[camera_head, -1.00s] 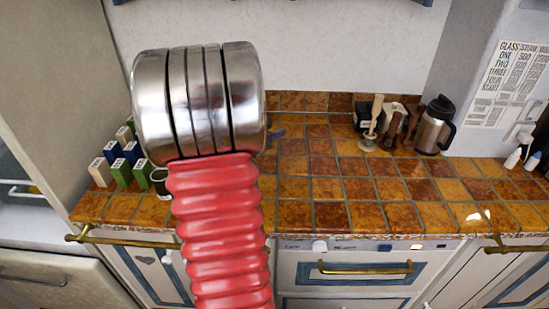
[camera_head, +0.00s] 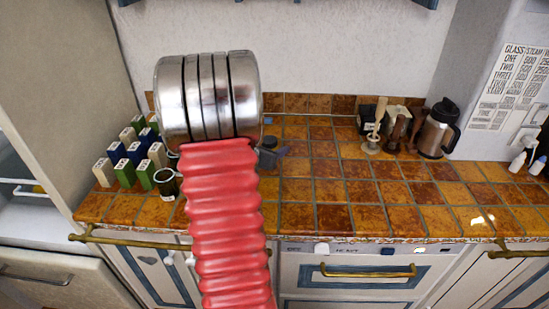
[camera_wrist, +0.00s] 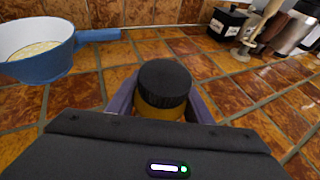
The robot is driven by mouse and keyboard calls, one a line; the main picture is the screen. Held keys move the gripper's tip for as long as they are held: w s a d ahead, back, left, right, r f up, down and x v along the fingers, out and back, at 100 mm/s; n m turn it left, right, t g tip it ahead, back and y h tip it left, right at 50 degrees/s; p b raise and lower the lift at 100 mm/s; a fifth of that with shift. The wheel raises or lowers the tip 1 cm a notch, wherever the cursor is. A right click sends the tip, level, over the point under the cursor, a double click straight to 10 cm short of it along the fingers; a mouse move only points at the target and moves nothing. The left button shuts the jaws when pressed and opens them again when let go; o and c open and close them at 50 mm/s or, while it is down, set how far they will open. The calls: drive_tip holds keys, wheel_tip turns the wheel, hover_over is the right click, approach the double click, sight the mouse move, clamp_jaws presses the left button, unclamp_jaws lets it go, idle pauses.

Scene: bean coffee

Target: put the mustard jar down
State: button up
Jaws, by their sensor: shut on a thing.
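The mustard jar has a black lid (camera_wrist: 164,82) and a yellow-brown body (camera_wrist: 162,108), and it stands upright in the wrist view. My gripper (camera_wrist: 163,98) is shut on it, with a purple-grey finger on each side. The jar is over the tiled counter; its base is hidden by the gripper body, so I cannot tell whether it touches the tiles. In the head view my red and silver arm covers the middle left, and I cannot make out the jar there.
A blue pan (camera_wrist: 40,68) with pale contents stands left of the jar, its handle pointing right. Several cartons (camera_head: 125,172) and a dark cup (camera_head: 167,184) stand at the counter's left. A steel jug (camera_head: 437,130) and coffee tools stand at the back right. The middle tiles (camera_head: 335,190) are clear.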

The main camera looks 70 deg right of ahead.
drive_tip(key=shift+f, duration=1.85)
drive_tip(key=o, duration=1.3)
drive_tip(key=shift+f, duration=0.1)
drive_tip(key=shift+w+a+r, duration=0.15)
drive_tip(key=shift+a+r, duration=0.2)
drive_tip(key=shift+a, duration=0.2)
drive_tip(key=v, duration=1)
drive_tip(key=shift+w+a+r, duration=0.1)
drive_tip(key=shift+a, duration=0.3)
